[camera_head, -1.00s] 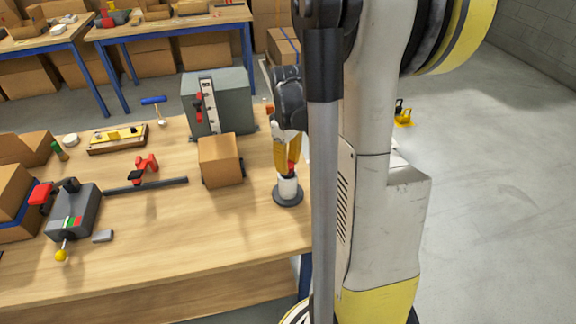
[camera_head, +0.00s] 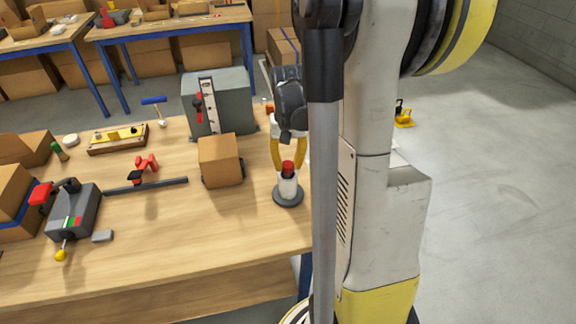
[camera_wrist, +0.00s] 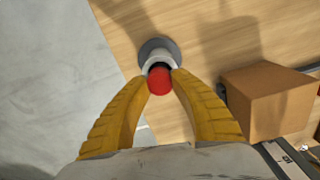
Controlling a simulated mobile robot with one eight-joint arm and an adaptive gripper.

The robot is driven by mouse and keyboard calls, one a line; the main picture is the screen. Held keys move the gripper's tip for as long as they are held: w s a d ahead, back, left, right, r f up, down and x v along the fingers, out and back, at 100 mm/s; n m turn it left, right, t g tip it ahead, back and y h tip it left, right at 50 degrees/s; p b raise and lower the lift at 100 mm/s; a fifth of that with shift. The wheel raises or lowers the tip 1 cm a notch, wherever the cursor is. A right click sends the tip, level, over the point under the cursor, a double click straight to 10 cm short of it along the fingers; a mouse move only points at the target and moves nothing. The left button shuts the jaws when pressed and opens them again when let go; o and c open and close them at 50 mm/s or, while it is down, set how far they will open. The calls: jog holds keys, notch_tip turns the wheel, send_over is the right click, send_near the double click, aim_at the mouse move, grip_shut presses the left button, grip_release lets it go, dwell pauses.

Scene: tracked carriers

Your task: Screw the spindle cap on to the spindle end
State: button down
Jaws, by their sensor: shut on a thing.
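The red spindle cap (camera_head: 288,168) sits at the top of the white spindle end (camera_head: 288,187), which stands upright on a round dark base (camera_head: 289,199) near the right edge of the bench. My gripper (camera_head: 288,172) points down over it, with one yellow finger on each side of the cap. In the wrist view, the fingertips of my gripper (camera_wrist: 162,74) close around the red cap (camera_wrist: 159,80), with the white spindle (camera_wrist: 158,59) just beyond it. The cap hides where it meets the spindle, so how far it is threaded cannot be seen.
A cardboard box (camera_head: 221,160) stands close to the left of the spindle, with a grey cabinet (camera_head: 218,100) behind it. A dark rail with a red clamp (camera_head: 146,165) lies further left. The bench front is clear.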

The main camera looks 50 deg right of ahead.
jog(key=m, duration=0.9)
jog(key=shift+m, duration=0.4)
jog(key=c, duration=1.1)
grip_release()
jog(key=shift+o, duration=0.2)
